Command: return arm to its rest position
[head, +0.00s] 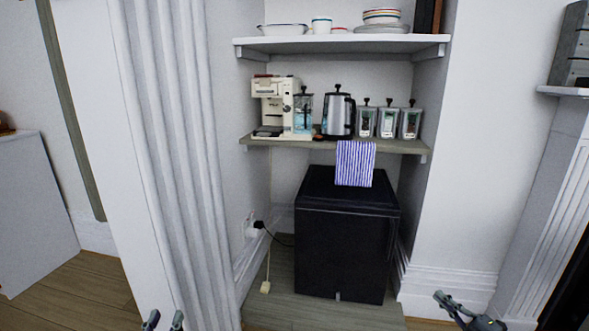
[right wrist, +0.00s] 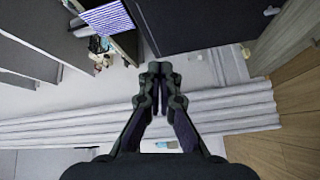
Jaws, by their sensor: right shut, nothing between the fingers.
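My left gripper (head: 164,320) shows only as two fingertips at the bottom edge of the head view, left of centre. The tips stand apart with nothing seen between them. My right gripper (head: 441,297) enters at the lower right of the head view, in front of the white wall base and right of the black fridge. In the right wrist view its fingers (right wrist: 160,72) are together and empty. Neither gripper is seen touching anything.
A black mini fridge (head: 342,245) stands in the alcove. Above it, a wooden shelf (head: 300,143) holds a coffee machine (head: 270,105), a kettle (head: 339,115), several canisters (head: 388,122) and a striped towel (head: 355,163). A higher white shelf (head: 340,44) holds dishes. A fluted column (head: 185,150) stands left.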

